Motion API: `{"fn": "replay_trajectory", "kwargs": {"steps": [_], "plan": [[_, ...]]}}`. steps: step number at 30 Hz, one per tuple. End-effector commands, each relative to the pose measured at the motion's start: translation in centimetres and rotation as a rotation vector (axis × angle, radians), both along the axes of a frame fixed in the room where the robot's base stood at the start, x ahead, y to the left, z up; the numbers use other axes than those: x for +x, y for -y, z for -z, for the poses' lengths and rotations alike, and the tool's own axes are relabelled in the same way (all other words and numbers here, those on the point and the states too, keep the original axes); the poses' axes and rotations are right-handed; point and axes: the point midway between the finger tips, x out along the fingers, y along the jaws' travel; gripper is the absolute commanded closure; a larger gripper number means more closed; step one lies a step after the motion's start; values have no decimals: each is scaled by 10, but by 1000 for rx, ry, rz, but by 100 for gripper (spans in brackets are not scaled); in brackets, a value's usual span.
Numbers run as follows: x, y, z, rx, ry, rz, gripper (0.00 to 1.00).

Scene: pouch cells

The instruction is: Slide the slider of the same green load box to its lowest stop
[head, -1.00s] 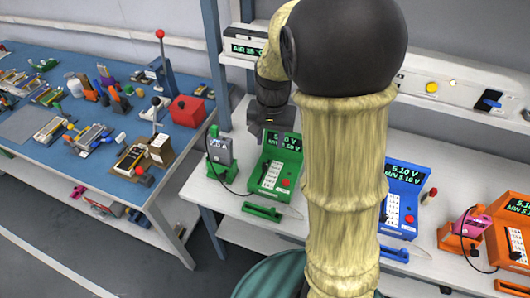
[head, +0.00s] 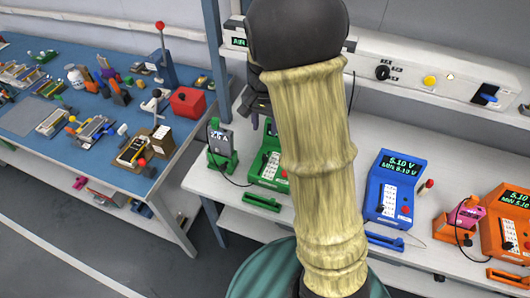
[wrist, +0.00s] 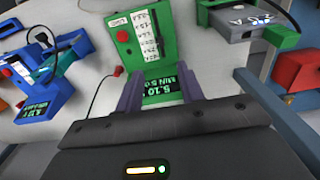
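The green load box (head: 259,163) stands on the white bench in the head view, its right part hidden behind my arm. The wrist view shows it upside down (wrist: 131,52), with a red button, a white scale panel (wrist: 146,36) and a lit display reading about 5.10 V. The slider lies along the scale panel, but its exact position is too small to tell. My gripper (wrist: 160,90) is open, its two fingers apart on either side of the display end, with nothing seen between them. Whether they touch the box I cannot tell. In the head view my gripper is mostly hidden by my arm.
A green stand holding a grey pouch cell (head: 222,138) is left of the green box, wired to it. A blue load box (head: 388,200) and an orange one (head: 508,225) stand to the right. A green tray (head: 262,202) lies in front. A wall panel (head: 415,75) runs behind.

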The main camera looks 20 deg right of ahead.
Motion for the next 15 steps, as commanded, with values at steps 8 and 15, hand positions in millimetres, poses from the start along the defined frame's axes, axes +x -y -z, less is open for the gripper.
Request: {"fn": "replay_trajectory", "kwargs": {"steps": [8, 15], "plan": [[-1, 0, 51, 0, -4, 1, 62], [-1, 0, 94, -1, -4, 0, 62]]}}
